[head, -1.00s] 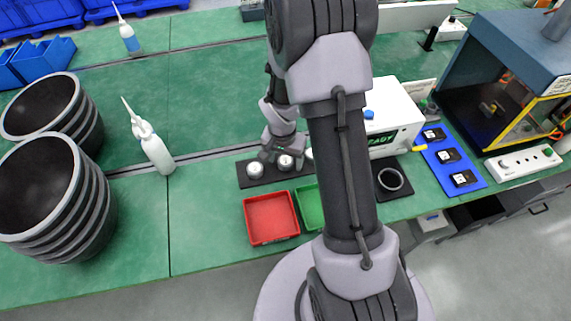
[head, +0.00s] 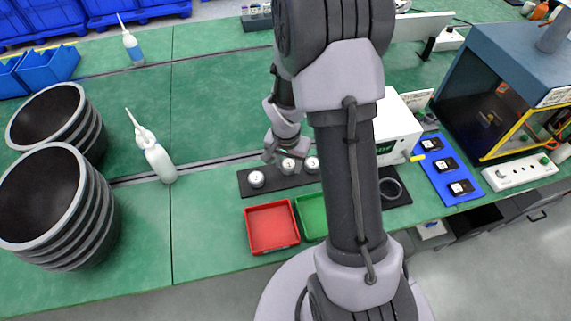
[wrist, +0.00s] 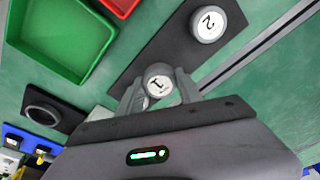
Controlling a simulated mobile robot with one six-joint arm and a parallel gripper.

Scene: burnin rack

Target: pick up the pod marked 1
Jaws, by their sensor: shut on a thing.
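The pod marked 1 (wrist: 158,80) is a small round white-and-grey puck, held between the two fingers of my gripper (wrist: 160,92) in the wrist view. In the head view my gripper (head: 287,158) is over the middle of the black strip (head: 276,186), with the pod (head: 289,166) at its fingertips. The pod appears slightly raised above the strip, but the gap is hard to tell. The pod marked 2 (wrist: 207,23) stands on the strip, to the left of my gripper in the head view (head: 256,179). A third pod (head: 311,164) stands to the right; its mark cannot be read.
A red tray (head: 271,228) and a green tray (head: 311,216) lie in front of the strip. A black ring holder (head: 391,189) and a white box (head: 398,128) are to the right. A white bottle (head: 152,155) stands left. The green table behind the strip is clear.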

